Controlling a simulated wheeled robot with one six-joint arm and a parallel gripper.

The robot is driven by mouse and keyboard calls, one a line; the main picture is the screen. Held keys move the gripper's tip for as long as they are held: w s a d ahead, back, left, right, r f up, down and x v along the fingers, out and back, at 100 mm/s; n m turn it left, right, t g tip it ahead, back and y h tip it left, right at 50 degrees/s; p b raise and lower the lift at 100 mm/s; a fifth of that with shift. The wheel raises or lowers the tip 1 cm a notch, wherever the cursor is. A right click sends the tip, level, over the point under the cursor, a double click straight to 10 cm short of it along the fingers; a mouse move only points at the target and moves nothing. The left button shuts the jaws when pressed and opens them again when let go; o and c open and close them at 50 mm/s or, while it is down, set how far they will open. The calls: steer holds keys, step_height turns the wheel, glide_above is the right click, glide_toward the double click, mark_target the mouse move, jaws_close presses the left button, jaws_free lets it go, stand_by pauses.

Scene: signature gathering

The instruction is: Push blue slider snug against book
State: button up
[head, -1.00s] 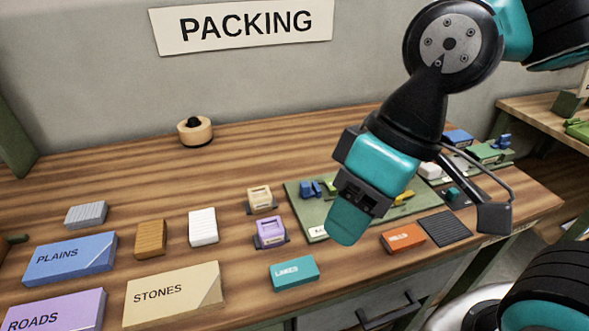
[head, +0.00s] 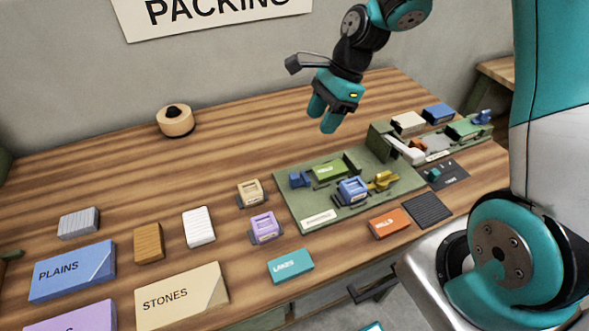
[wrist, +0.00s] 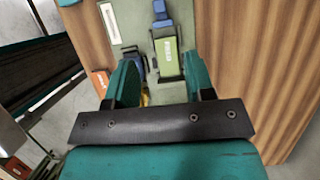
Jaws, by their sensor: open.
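A green board (head: 292,209) lies on the table. The blue slider (head: 300,179) sits at its left part, left of the green book (head: 330,170). I cannot tell whether they touch. In the wrist view the blue slider (wrist: 160,10) is at the top, just beyond the near-upright green book (wrist: 167,58). A yellow slider (head: 383,180) is at the board's right. My gripper (head: 322,117) is open and empty, raised above and behind the board. Its two teal fingers (wrist: 160,85) are spread in the wrist view and hide part of the board.
A blue stamp-like block (head: 353,190) stands at the board's front middle. Lilac (head: 264,228) and beige (head: 249,193) blocks stand to its left. Orange (head: 389,222) and teal (head: 290,267) blocks lie in front. Another cluttered board is behind right.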

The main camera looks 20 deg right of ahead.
mark_target(294, 175)
steer(key=p+x, duration=0.2)
steer(key=x, duration=1.5)
